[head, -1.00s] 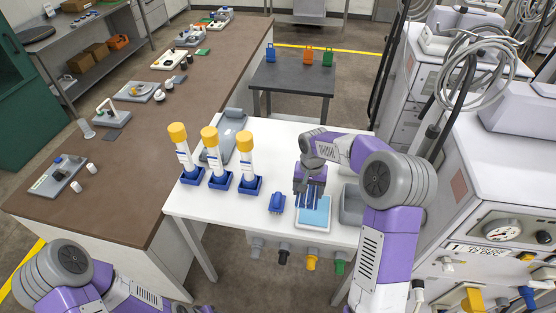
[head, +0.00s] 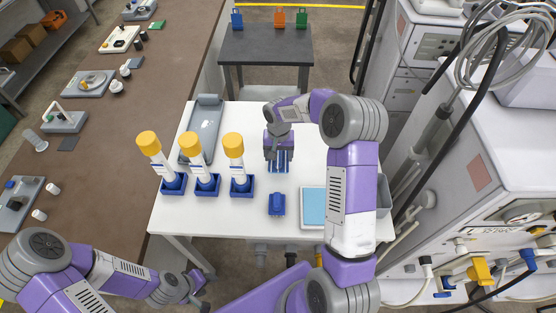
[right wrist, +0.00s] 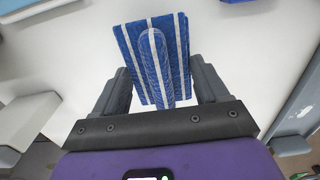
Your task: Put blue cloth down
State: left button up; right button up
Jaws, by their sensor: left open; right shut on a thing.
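My right gripper (head: 278,154) is shut on a blue cloth with white stripes (right wrist: 178,50), over the white table (head: 308,163). In the right wrist view the folded cloth sits pinched between the two dark fingers (right wrist: 160,85), with white surface behind it. The cloth also shows in the head view (head: 284,162); I cannot tell whether it touches the table. My left gripper (head: 193,285) is at the lower left, in front of the table and away from the cloth; it is small in view and appears empty.
Three yellow-capped tubes in blue holders (head: 207,186) stand on the left. A small blue item (head: 277,204) and a light-blue pad in a white tray (head: 313,205) lie nearer the front. A grey device (head: 203,130) lies at back left. The table's back middle is clear.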

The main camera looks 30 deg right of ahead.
aim_at(279, 160)
notch_tip(279, 160, down, 3)
jog(key=shift+f, duration=0.2)
jog(key=shift+w+f, duration=0.1)
jog(key=shift+f+b, duration=0.25)
jog(key=shift+b, duration=0.1)
jog(key=o, duration=0.9)
jog(key=shift+r, duration=0.1)
jog(key=shift+o, duration=0.2)
jog(key=shift+r, duration=0.1)
